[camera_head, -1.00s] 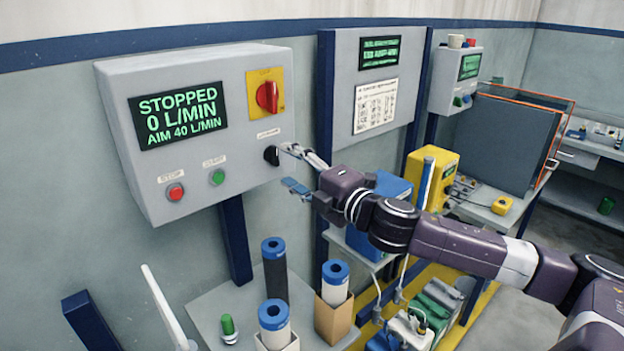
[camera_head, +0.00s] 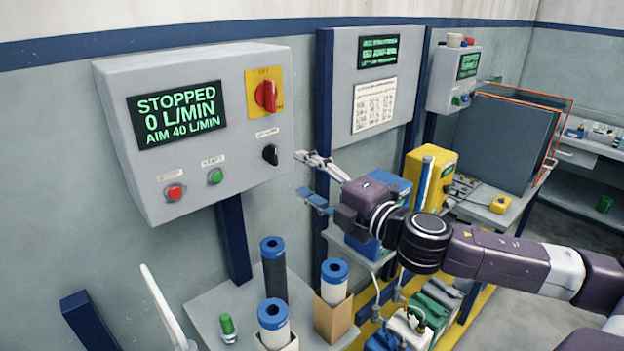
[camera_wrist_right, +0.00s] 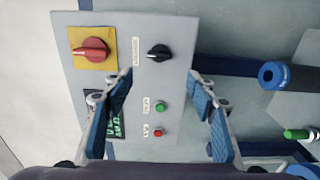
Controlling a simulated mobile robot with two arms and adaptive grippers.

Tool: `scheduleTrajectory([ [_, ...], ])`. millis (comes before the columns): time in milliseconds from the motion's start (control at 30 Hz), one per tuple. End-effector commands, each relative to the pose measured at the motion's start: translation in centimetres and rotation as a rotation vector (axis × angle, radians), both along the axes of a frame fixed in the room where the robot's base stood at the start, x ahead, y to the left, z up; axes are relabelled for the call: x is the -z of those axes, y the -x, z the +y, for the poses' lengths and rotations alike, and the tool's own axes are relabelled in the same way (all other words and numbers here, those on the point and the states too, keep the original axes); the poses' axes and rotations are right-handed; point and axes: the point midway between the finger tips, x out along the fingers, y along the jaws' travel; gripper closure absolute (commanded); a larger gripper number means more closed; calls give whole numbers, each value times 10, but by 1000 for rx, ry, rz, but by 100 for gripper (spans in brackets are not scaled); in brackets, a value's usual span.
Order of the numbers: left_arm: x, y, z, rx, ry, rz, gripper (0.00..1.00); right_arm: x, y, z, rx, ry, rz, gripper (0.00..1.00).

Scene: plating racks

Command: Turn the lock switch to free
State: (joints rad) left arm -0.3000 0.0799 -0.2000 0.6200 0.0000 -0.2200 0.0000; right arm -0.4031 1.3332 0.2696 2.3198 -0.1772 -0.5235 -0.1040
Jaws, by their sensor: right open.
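The lock switch is a small black knob (camera_head: 270,154) at the lower right of the grey control box (camera_head: 225,178), below a red rotary switch (camera_head: 266,95) on a yellow plate. A small label sits above the knob, too small to read. The black knob also shows in the right wrist view (camera_wrist_right: 159,53), beyond the fingers and between their lines. My right gripper (camera_head: 308,177) is open and empty, to the right of the knob and apart from it. Its two blue-padded fingers show in the right wrist view (camera_wrist_right: 160,95). My left gripper is out of view.
The box's screen (camera_head: 178,114) reads STOPPED, 0 L/MIN, AIM 40 L/MIN. A red button (camera_head: 174,192) and a green button (camera_head: 215,176) are on its lower face. Blue-capped cylinders (camera_head: 274,268) stand on a grey shelf below. A blue post (camera_head: 325,120) stands right of the box.

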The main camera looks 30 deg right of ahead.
Motion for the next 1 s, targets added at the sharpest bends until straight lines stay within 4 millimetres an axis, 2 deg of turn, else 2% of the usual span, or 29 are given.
scheduleTrajectory([
  [333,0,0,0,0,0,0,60,0,11,-2,2,2,1,48],
  [900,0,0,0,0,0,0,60,0,11,-3,3,3,1,48],
  [1000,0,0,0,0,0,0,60,3,10,-8,13,-2,4,48],
])
